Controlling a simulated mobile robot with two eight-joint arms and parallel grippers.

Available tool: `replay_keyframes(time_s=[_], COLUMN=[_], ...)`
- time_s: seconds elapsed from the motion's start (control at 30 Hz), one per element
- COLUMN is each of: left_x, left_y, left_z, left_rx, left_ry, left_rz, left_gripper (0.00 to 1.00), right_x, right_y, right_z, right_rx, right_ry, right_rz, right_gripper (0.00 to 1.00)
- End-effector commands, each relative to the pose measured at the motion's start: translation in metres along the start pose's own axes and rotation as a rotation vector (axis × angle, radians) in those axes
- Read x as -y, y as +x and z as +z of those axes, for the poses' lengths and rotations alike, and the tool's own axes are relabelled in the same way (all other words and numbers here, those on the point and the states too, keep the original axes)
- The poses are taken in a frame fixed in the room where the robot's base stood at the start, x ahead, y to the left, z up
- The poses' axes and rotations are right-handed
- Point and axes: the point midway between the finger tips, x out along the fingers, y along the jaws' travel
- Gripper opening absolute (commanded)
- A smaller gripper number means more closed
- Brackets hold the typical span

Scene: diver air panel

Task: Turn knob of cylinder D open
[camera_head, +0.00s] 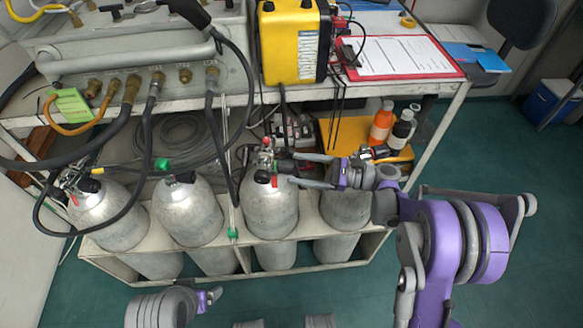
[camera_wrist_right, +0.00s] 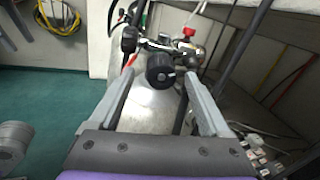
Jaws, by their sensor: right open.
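Four silver gas cylinders stand in a row in a rack (camera_head: 243,268). I cannot read letters on them, so I cannot tell which is D. My right gripper (camera_head: 289,170) is open at the valve of the third cylinder from the left (camera_head: 270,212), reaching in from the right. In the right wrist view, a black round knob (camera_wrist_right: 160,69) sits between and slightly beyond the fingertips of the right gripper (camera_wrist_right: 158,88), with a gap on each side. The fourth cylinder (camera_head: 345,211) is partly hidden under my right arm.
A bench with a yellow box (camera_head: 290,45) and a clipboard (camera_head: 402,57) overhangs behind the cylinders. Black hoses (camera_head: 147,135) hang over the left cylinders. Bottles (camera_head: 381,122) stand on a yellow tray at the right. Green floor (camera_head: 540,215) is clear at the right.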

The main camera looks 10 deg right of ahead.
Motion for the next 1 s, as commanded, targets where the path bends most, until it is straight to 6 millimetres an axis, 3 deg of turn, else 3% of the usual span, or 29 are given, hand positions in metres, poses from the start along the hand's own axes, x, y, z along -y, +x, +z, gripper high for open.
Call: replay_keyframes(time_s=[0.2, 0.57, 1.0], left_x=[0.0, 0.0, 0.0], left_y=[0.004, 0.004, 0.004], left_z=[0.001, 0.001, 0.001], left_rx=[0.001, 0.001, 0.001], left_ry=[0.0, 0.0, 0.0], left_rz=[0.0, 0.0, 0.0], left_gripper=[0.82, 0.82, 0.82], right_x=[0.0, 0.001, 0.001], right_y=[0.023, 0.027, 0.026], right_z=[0.0, 0.0, 0.0], right_rx=[0.0, 0.0, 0.0], right_ry=[0.0, 0.0, 0.0], right_rz=[0.001, -0.001, -0.001], right_gripper=[0.81, 0.79, 0.0])
